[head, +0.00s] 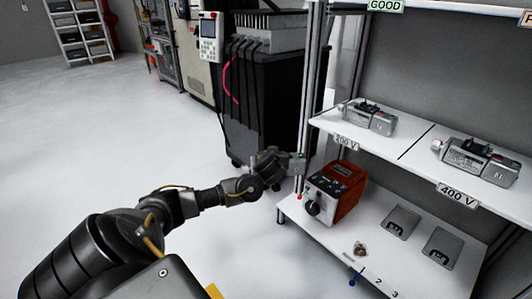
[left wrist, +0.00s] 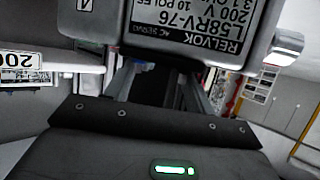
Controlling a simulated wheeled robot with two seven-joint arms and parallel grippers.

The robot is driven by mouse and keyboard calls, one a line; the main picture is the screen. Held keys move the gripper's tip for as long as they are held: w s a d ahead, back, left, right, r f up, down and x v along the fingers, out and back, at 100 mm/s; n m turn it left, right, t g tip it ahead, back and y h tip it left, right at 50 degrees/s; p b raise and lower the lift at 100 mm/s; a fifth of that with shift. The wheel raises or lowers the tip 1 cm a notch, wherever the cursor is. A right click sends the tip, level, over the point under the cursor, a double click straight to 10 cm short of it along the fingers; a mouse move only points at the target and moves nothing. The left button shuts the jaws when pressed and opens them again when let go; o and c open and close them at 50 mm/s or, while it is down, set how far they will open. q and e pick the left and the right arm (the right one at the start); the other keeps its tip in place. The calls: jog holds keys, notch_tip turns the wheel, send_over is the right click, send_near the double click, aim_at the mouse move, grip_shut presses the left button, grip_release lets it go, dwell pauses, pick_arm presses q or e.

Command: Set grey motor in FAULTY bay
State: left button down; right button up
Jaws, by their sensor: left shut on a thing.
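A grey motor (left wrist: 195,35) fills the top of the left wrist view, very close. Its upside-down label reads RELVOK, AC servo, 200 V. My left gripper (left wrist: 155,82) is shut on it, with the fingers reaching up to its body. In the head view my left gripper (head: 293,163) is beside the left front post of the rack, left of the red unit; only a small greyish part shows at its tip, and I cannot tell whether it is the motor. No FAULTY sign is legible. My right gripper is not in view.
The middle shelf bears a grey device (head: 368,118) at the 200 V sign (head: 345,142) and another (head: 475,160) at the 400 V sign (head: 458,194). A red unit (head: 338,190) and grey pads (head: 402,222) are below. A GOOD sign (head: 386,5) is above. The floor left is clear.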

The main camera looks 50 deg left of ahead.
pick_arm(q)
jog(key=s+d+r+m+t+h, duration=0.1)
jog(key=d+r, duration=0.4)
jog(key=d, duration=0.5)
jog(key=s+d+r+m+t+h, duration=0.1)
jog(key=s+d+r+m+h, duration=0.2)
jog(key=d, duration=0.8)
jog(key=s+d+r+m+t+h, duration=0.1)
jog(key=s+d+r+m+h, duration=0.1)
jog(key=d+r, duration=0.6)
jog(key=d+m+h, duration=0.1)
jog(key=d+h, duration=0.1)
jog(key=d, duration=0.1)
jog(key=shift+s+d+m, duration=0.15)
jog(key=shift+s+m, duration=0.15)
jog(key=shift+m, duration=0.1)
